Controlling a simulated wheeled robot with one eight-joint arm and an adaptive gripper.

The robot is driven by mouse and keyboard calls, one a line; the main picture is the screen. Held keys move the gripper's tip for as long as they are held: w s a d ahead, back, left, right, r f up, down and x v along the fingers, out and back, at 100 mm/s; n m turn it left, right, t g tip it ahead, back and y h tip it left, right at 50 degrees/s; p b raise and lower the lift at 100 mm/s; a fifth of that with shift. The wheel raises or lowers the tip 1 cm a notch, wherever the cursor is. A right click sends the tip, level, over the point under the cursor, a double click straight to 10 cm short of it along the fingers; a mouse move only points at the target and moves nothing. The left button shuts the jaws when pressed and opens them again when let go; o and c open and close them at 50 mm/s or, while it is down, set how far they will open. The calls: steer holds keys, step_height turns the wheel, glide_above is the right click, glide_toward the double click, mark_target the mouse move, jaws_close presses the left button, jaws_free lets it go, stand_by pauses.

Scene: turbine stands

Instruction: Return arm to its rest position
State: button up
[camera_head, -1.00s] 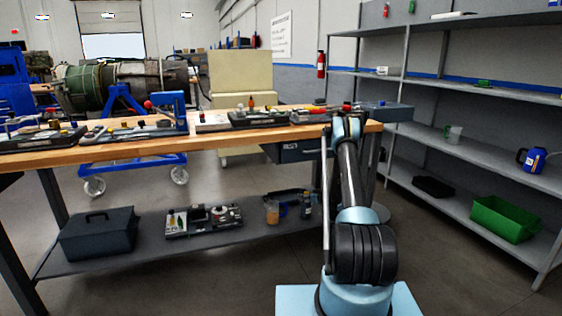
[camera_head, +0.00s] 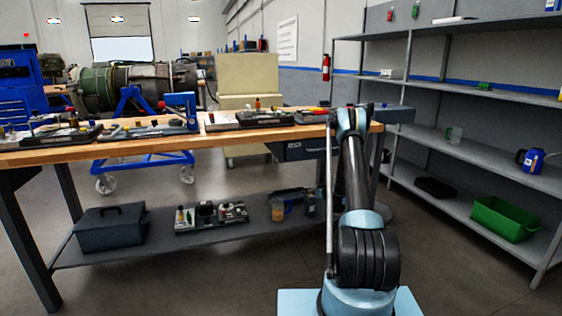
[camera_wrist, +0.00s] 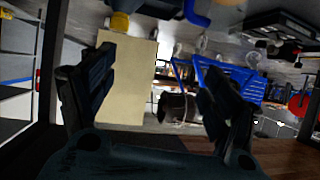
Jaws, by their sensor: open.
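My gripper (camera_wrist: 150,95) shows in the wrist view with its two dark fingers spread wide apart and nothing between them. The wrist view looks upside down, with the cream cabinet (camera_wrist: 127,75) and the blue turbine stand (camera_wrist: 185,72) beyond the fingers. In the head view my arm rises from its light blue base toward the right end of the wooden workbench (camera_head: 200,134). The gripper itself is hidden in the head view behind the arm's upper end.
Trays of tools (camera_head: 265,118) lie along the bench top, close to my arm. A grey shelf rack (camera_head: 470,155) stands to the right, with a green bin (camera_head: 505,219) low down. A grey toolbox (camera_head: 110,227) sits on the bench's lower shelf. Floor is clear between bench and rack.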

steer(key=s+a+r+g, duration=0.15)
steer(key=s+r, duration=0.35)
steer(key=r, duration=0.5)
steer(key=s+a+r+g, duration=0.15)
steer(key=s+r, duration=0.25)
steer(key=r, duration=0.5)
steer(key=s+a+r+m+g+h, duration=0.1)
steer(key=s+r, duration=0.5)
steer(key=s, duration=0.4)
steer(key=s+r+g+h, duration=0.1)
steer(key=s+r, duration=0.5)
steer(key=s, duration=0.3)
steer(key=s+d+f+m+g+h, duration=0.1)
steer(key=s, duration=1.3)
steer(key=s+d+f+m+g+h, duration=0.1)
steer(key=s+d+f+g, duration=0.1)
steer(key=s, duration=1.3)
steer(key=s+d+f+m+g+h, duration=0.1)
steer(key=s+f+h, duration=0.1)
steer(key=s, duration=1.3)
steer(key=shift+d+m, duration=0.3)
steer(key=shift+m, duration=0.1)
